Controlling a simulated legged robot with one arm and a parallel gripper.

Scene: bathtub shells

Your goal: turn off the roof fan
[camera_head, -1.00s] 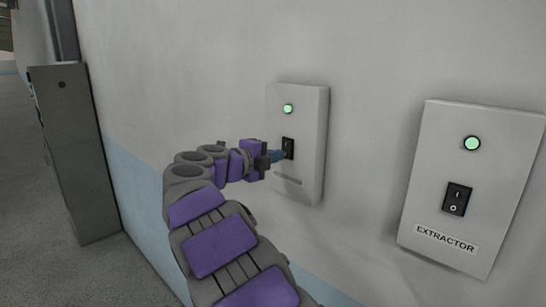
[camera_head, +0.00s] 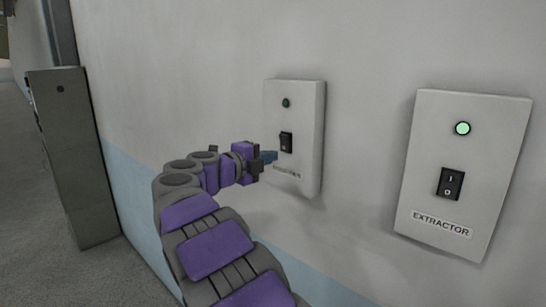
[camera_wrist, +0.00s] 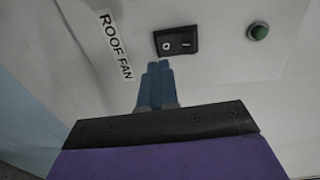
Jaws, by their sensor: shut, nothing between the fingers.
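The roof fan switch plate (camera_head: 307,128) is a pale box on the wall. Its black rocker switch (camera_head: 286,142) sits in the middle, and its indicator lamp (camera_head: 286,103) is dark green and unlit. In the wrist view the rocker (camera_wrist: 177,42), the unlit lamp (camera_wrist: 259,31) and the "ROOF FAN" label (camera_wrist: 116,46) show clearly. My gripper (camera_head: 272,156) is shut and empty, with its blue fingertips just below the rocker. In the wrist view the closed fingertips (camera_wrist: 159,68) end close to the rocker's edge; I cannot tell whether they touch.
A second plate labelled "EXTRACTOR" (camera_head: 441,229) is on the wall at right, with a black rocker (camera_head: 450,183) and a lit green lamp (camera_head: 462,128). A grey cabinet (camera_head: 80,160) stands at left. The wall between the plates is bare.

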